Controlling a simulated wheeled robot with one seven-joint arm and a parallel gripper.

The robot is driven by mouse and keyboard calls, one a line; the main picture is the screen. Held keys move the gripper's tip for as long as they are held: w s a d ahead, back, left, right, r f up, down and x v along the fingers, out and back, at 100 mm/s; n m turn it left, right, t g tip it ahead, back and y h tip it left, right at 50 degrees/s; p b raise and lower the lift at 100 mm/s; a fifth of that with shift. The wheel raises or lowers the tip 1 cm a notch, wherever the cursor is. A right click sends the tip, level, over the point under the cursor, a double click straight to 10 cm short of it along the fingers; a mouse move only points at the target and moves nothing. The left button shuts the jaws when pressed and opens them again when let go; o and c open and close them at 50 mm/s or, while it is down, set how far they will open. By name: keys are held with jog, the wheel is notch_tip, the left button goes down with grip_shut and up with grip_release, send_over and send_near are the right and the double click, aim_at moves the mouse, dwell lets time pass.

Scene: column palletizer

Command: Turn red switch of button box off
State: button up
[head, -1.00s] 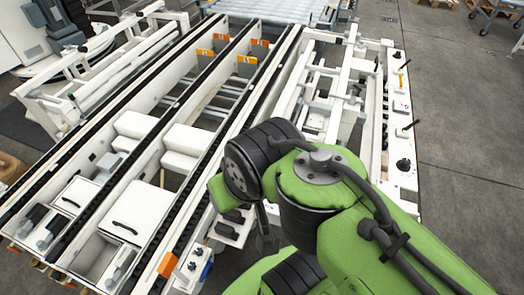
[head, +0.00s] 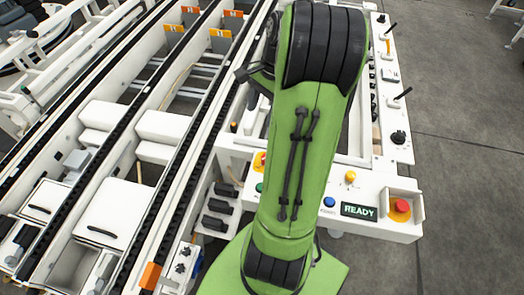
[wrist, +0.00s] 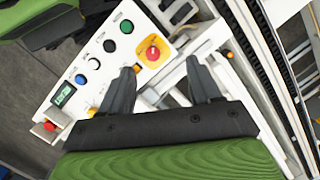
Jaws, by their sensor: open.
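The button box is a white panel (head: 375,190) at the lower right of the head view, partly hidden by my arm; its panel (wrist: 70,112) also crosses the left of the wrist view. The red switch (wrist: 152,53) is a red rotary knob on a yellow square plate at the panel's end. In the head view only part of its yellow plate (head: 259,162) shows beside my arm. My gripper (wrist: 160,72) is open and empty, its dark fingers apart. The switch appears beyond the gap between the fingertips, nearer the left finger; I see no contact.
The panel has green (wrist: 126,26), black, white and blue (wrist: 80,79) buttons, a yellow button (head: 350,177), a display reading READY (head: 359,211) and a separate red mushroom button (head: 400,207). Conveyor rails (wrist: 262,60) run alongside. Grey floor (head: 465,190) is clear at right.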

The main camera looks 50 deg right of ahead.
jog(key=s+d+f+m+t+y, duration=0.1)
jog(key=s+d+f+m, duration=0.3)
jog(key=s+d+f, duration=0.15)
jog(key=b+x, duration=0.2)
jog(key=x, duration=0.3)
jog(key=b+x, duration=0.3)
jog(key=x, duration=0.2)
jog(key=b+x, duration=0.2)
jog(key=x, duration=0.3)
jog(key=shift+w+f+b, duration=0.15)
jog(key=shift+w+b, duration=0.2)
jog(key=shift+w, duration=0.1)
jog(key=c, duration=1)
